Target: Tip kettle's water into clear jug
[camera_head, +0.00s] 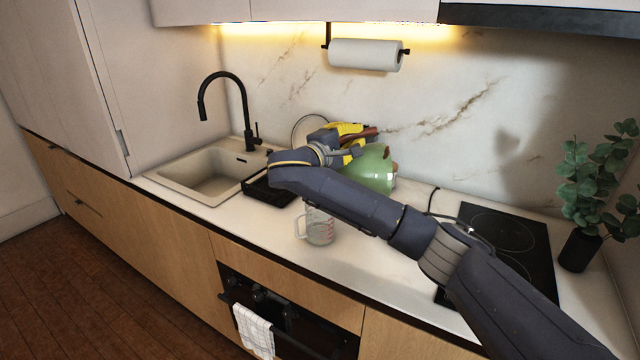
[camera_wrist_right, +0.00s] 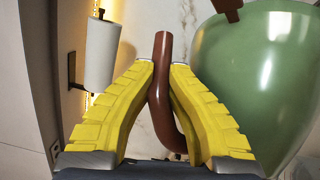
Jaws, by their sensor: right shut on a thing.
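The green kettle (camera_head: 372,168) is behind my right forearm in the head view and appears tilted; its spout is hidden there. It fills the right side of the right wrist view (camera_wrist_right: 255,80). My right gripper (camera_head: 362,137) has its yellow fingers closed around the kettle's brown handle (camera_wrist_right: 162,100). The clear jug (camera_head: 320,229) stands upright on the counter, below and in front of the kettle, partly covered by my arm. I cannot see any stream of water. My left gripper is out of view.
A sink (camera_head: 205,172) with a black tap (camera_head: 248,115) is at the left, beside a black rack (camera_head: 268,188). A black hob (camera_head: 510,235) and a potted plant (camera_head: 580,248) are at the right. A paper towel roll (camera_head: 365,55) hangs on the back wall.

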